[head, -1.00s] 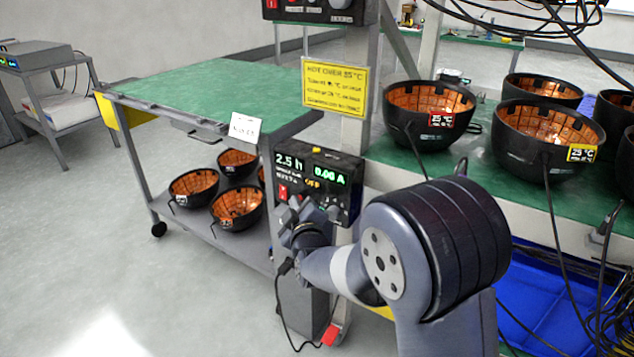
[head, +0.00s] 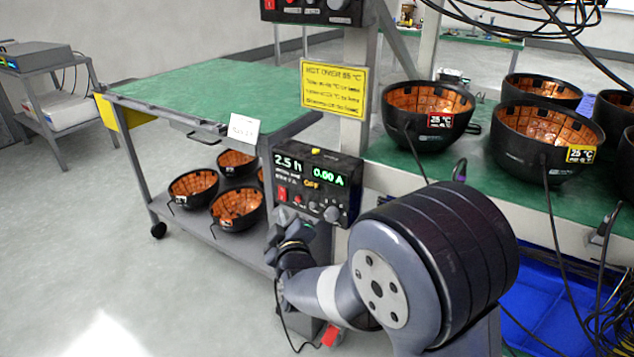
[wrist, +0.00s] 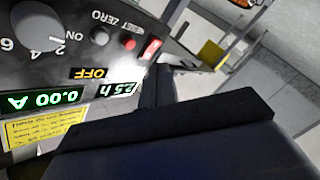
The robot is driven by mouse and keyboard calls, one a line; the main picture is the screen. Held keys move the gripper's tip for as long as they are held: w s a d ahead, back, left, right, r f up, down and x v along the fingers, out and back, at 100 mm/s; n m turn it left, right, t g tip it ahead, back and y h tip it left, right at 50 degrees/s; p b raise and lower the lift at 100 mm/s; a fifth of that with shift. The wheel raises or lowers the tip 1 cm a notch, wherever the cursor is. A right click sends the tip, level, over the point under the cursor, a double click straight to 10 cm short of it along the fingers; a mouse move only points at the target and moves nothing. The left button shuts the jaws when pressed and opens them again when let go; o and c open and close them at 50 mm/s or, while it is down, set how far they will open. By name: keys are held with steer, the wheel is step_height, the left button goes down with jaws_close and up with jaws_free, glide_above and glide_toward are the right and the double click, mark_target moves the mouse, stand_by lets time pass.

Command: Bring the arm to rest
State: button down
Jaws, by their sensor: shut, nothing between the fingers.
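My arm reaches in from the lower right of the head view, bent low in front of the rack. My gripper (head: 290,225) is just below and in front of the black control box (head: 318,187), partly hidden by my own wrist. In the wrist view the finger (wrist: 165,85) shows dark against the box face, with no object held. The box reads 2.5 h and 0.00 A, with OFF lit in yellow. Its red switch (wrist: 152,48), reset-zero button and numbered dial (wrist: 38,28) are close to the wrist camera. Whether the gripper touches the box cannot be seen.
Black bowls with copper-coloured insides (head: 428,105) stand on the green rack shelf at right, with hanging cables. A green-topped cart (head: 215,88) with more bowls below stands left. A yellow sign (head: 334,90) hangs above the box. Open floor lies at the left front.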

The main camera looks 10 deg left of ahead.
steer(key=shift+s+a, duration=0.3)
steer(key=shift+s, duration=0.4)
